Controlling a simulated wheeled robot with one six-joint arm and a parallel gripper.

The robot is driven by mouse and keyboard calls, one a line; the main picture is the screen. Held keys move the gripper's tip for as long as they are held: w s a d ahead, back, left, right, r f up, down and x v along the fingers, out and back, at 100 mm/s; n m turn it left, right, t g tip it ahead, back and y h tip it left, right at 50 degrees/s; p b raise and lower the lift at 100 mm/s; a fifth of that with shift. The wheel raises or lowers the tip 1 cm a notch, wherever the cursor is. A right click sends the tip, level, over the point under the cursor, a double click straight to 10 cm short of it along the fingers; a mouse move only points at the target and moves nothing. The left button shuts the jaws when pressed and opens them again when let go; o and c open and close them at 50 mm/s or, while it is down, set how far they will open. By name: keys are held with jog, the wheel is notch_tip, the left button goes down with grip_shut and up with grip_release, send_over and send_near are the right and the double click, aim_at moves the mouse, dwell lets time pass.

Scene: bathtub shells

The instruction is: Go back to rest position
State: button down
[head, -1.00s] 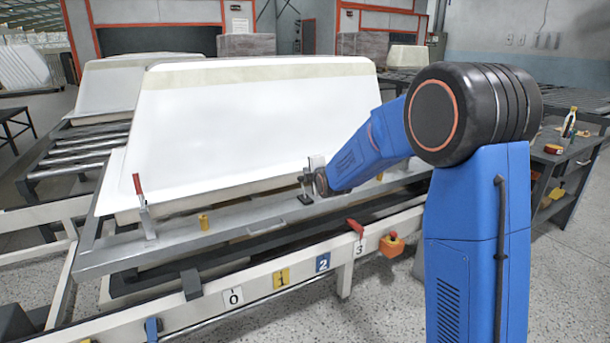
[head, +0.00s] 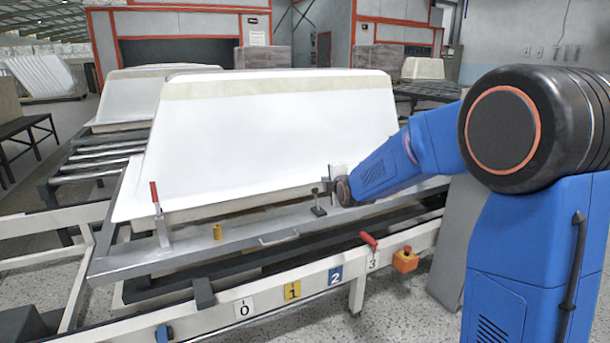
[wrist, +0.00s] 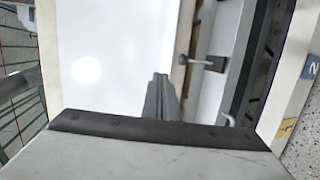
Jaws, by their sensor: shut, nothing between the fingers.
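My gripper shows in the wrist view (wrist: 160,88) as two dark fingers pressed together, with nothing between them. It is over the edge of the white bathtub shell (wrist: 110,60), beside a clamp with a round knob (wrist: 200,64). In the head view the shell (head: 270,130) stands on the grey frame of the roller line. My blue arm reaches in from the right and ends near the frame's front rail, by the clamp (head: 318,203). The gripper's fingers are hard to make out there.
A red-handled clamp (head: 156,215) stands on the left of the rail (head: 190,252). A yellow peg (head: 217,231) stands beside it. Number plates 0 to 3 and an orange box with a red button (head: 405,259) line the front beam. Another shell (head: 130,92) stands behind.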

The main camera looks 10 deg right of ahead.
jog(key=s+d+m+g, duration=0.2)
jog(key=s+m, duration=0.1)
jog(key=s, duration=0.6)
jog(key=s+d+m+g+h, duration=0.1)
jog(key=s+d+m, duration=0.15)
jog(key=s, duration=0.55)
jog(key=s+d+m+g, duration=0.15)
jog(key=s+m, duration=0.25)
jog(key=s, duration=0.5)
jog(key=s+f+m+g, duration=0.1)
jog(key=s+f+m, duration=0.1)
jog(key=s, duration=0.7)
jog(key=s+d+f+m+g, duration=0.1)
jog(key=s+m, duration=0.3)
jog(key=s, duration=0.6)
jog(key=s+d+f+m+g, duration=0.1)
jog(key=s+f+m+g, duration=0.2)
jog(key=s, duration=0.7)
jog(key=shift+m+h, duration=0.3)
jog(key=shift+m, duration=0.25)
